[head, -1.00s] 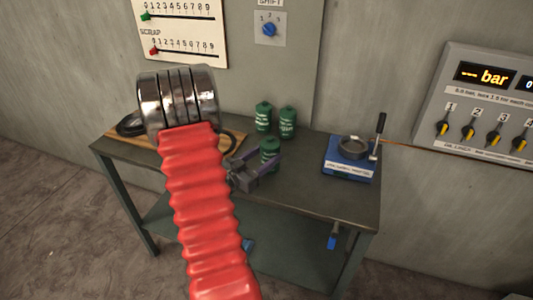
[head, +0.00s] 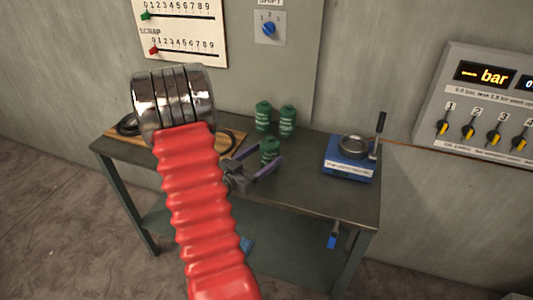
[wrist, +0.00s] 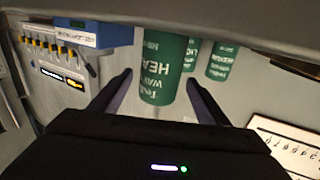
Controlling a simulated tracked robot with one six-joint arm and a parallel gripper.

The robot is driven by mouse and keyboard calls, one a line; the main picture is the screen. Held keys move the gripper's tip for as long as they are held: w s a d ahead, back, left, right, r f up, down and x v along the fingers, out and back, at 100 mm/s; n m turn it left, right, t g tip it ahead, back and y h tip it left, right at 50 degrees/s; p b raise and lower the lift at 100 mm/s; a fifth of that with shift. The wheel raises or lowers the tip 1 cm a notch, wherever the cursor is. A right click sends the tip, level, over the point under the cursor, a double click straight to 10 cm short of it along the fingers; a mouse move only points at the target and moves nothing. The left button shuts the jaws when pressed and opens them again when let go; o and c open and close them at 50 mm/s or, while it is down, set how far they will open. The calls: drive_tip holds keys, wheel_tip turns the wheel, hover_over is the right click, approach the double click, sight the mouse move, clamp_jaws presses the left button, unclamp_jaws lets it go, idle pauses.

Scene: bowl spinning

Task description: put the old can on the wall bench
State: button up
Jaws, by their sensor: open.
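Three green cans with pale lettering stand on the wall bench (head: 300,195). The nearest can (head: 269,149) is in front of a back-left can (head: 263,116) and a back-right can (head: 287,121). My gripper (head: 266,158) is open, with its fingers either side of the nearest can and low beside it. In the wrist view, which is upside down, this can (wrist: 163,65) shows upright on the bench between the two finger tips, with a gap on each side. I cannot tell which can is the old one.
A blue-based device (head: 349,160) with a round metal pan and black-handled lever stands on the bench's right. A wooden board (head: 233,146) lies at the left, partly behind my red arm. A gauge panel (head: 490,100) is on the wall. The bench front right is clear.

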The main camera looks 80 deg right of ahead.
drive_tip(key=v, duration=1)
drive_tip(key=shift+w+a+f, duration=0.1)
drive_tip(key=shift+w+a, duration=0.1)
drive_tip(key=shift+a, duration=0.15)
drive_tip(key=shift+w, duration=0.1)
idle(0.4)
